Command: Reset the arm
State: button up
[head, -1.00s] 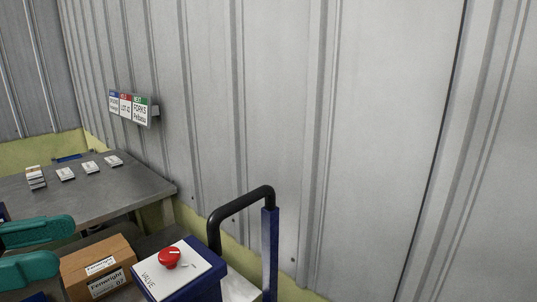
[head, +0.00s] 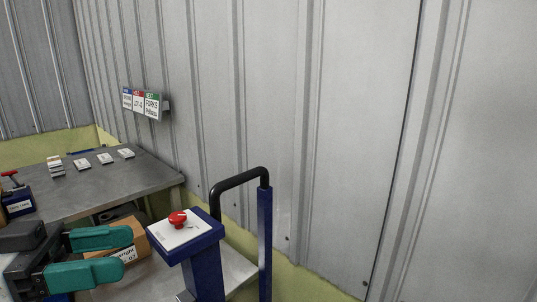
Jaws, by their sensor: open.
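My gripper (head: 128,254) is at the lower left of the head view. Its two green fingers are spread apart and point right. A cardboard box (head: 134,236) with a printed label shows just behind and between the fingertips. I see nothing held between the fingers, and I cannot tell whether they touch the box. The dark wrist of my arm is at the left, and the rest of the arm is out of view.
A blue pedestal (head: 203,262) with a red knob (head: 178,218) stands right of my gripper, beside a black-handled cart rail (head: 265,230). Behind is a grey metal table (head: 120,182) with small white stacks (head: 82,164) and a blue box (head: 18,204). A corrugated wall closes the right.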

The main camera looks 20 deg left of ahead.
jog(key=w+d+f+g+b, duration=0.1)
jog(key=w+d+f+g, duration=0.2)
jog(key=w+d+f, duration=0.6)
jog(key=w+d+f+g+b, duration=0.1)
jog(key=w+d+f+g, duration=0.3)
jog(key=d+f, duration=0.8)
jog(key=w+d+f+n+g+y+b, duration=0.1)
jog(key=d+f, duration=0.7)
jog(key=d, duration=0.4)
jog(key=d+f+n+g+y+b, duration=0.1)
jog(key=d+f+n+y+b, duration=0.1)
jog(key=d+f, duration=0.8)
jog(key=s+d+f+n+g+y+b, duration=0.1)
jog(key=s+d+f+y, duration=0.1)
jog(key=s+d+f, duration=0.4)
jog(key=s+d+f+n+y+b, duration=0.15)
jog(key=s+d+f, duration=0.25)
jog(key=d, duration=0.5)
jog(key=s+f+n+y+b, duration=0.1)
jog(key=s+f+y, duration=0.2)
jog(key=s, duration=0.5)
jog(key=s+f+n+y+b, duration=0.1)
jog(key=s+f+n+y, duration=0.15)
jog(key=s, duration=0.55)
notch_tip(320, 180, up, 23)
jog(key=a+y+p, duration=0.1)
jog(key=p, duration=2.1)
jog(key=shift+s+f, duration=0.2)
jog(key=shift+s, duration=0.1)
